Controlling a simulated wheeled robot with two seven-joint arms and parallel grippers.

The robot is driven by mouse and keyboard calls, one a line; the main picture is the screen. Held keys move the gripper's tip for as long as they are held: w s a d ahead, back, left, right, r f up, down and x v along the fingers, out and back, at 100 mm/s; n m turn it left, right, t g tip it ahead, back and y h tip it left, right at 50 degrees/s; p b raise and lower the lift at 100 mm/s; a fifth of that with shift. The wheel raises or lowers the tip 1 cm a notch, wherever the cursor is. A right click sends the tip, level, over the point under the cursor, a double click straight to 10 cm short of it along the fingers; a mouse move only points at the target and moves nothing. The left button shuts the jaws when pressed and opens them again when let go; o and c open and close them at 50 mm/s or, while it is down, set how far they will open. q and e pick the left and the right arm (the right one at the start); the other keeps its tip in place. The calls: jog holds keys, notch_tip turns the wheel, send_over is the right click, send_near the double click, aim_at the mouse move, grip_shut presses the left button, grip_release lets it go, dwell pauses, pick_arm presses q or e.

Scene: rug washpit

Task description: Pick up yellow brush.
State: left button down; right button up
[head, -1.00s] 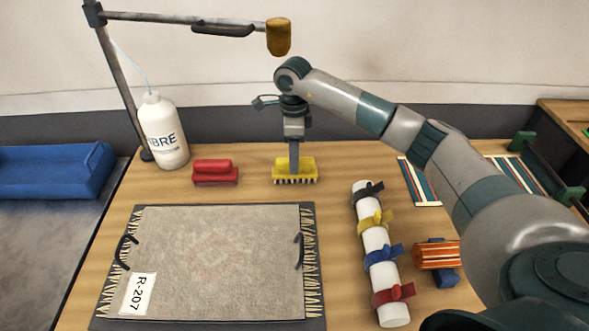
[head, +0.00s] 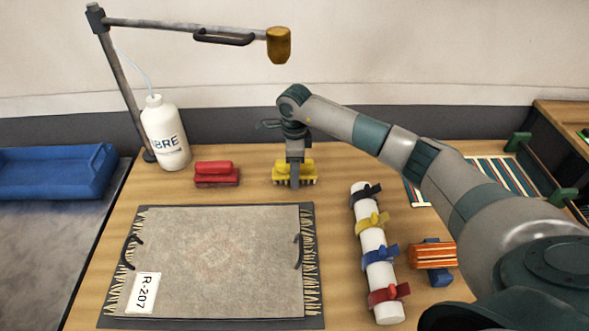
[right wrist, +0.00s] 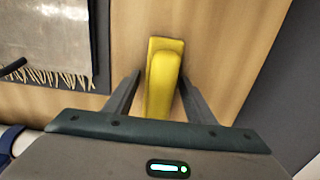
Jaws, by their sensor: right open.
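The yellow brush (head: 307,172) stands bristles down at the back of the wooden table, to the right of a red brush. My right gripper (head: 294,182) is at it, pointing down, and its near finger hides the brush's middle. In the right wrist view the yellow brush (right wrist: 163,80) lies between the two open fingers of the right gripper (right wrist: 160,95). Small gaps show beside the brush there, and its near end is hidden behind the gripper body. My left gripper is not in view.
The red brush (head: 216,174) and a white bottle (head: 166,135) stand to the left. A rug sample (head: 215,260) fills the front left. A white roll with coloured ties (head: 373,243) lies to the right. A lamp-like arm (head: 190,27) hangs above.

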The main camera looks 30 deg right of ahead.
aim_at(308, 163)
dwell(0.4)
jog(key=c, duration=1)
jog(key=shift+c, duration=0.2)
